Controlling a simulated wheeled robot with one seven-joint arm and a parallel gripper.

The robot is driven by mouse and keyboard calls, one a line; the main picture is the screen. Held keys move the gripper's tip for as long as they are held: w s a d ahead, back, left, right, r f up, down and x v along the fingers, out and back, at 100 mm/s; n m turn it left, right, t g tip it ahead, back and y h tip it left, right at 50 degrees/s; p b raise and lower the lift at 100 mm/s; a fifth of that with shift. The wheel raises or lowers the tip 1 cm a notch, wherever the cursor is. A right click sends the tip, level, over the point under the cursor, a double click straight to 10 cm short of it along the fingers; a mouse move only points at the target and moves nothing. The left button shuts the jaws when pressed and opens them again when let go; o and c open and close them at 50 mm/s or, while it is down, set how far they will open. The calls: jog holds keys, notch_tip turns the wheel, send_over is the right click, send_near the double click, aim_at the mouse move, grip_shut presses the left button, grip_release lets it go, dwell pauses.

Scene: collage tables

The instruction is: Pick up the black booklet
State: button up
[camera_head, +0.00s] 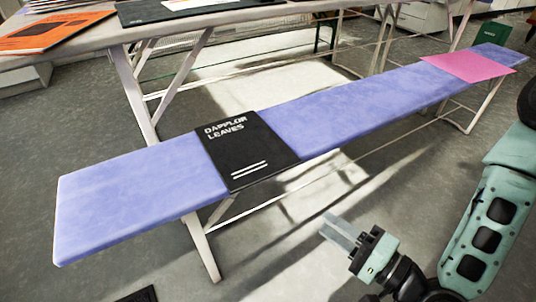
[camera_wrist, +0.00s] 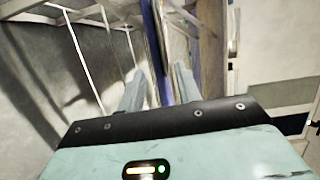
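The black booklet (camera_head: 246,150), with white lettering "DAPPLOR LEAVES", lies flat on the long blue-purple bench (camera_head: 345,108). Its near edge reaches the bench's front edge. My gripper (camera_head: 336,229) is in front of the bench, to the right of the booklet and clearly apart from it. In the wrist view my gripper (camera_wrist: 159,82) has its two fingers apart with nothing held between them. The bench (camera_wrist: 158,45) shows there as a narrow blue strip beyond the fingers.
A pink sheet (camera_head: 468,66) lies near the bench's far right end, with a green object (camera_head: 496,35) beyond it. Behind stands a pale table (camera_head: 100,37) holding an orange booklet (camera_head: 52,32) and a dark board (camera_head: 160,11). Floor between gripper and bench is clear.

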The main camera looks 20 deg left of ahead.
jog(key=b, duration=0.7)
send_near(268, 177)
jog(key=a, duration=0.3)
jog(key=shift+m, duration=0.3)
jog(key=w+a+b, duration=0.3)
jog(key=shift+a+f, duration=0.15)
jog(key=shift+a, duration=0.15)
jog(key=shift+w+a, duration=0.2)
jog(key=shift+a, duration=0.2)
grip_shut()
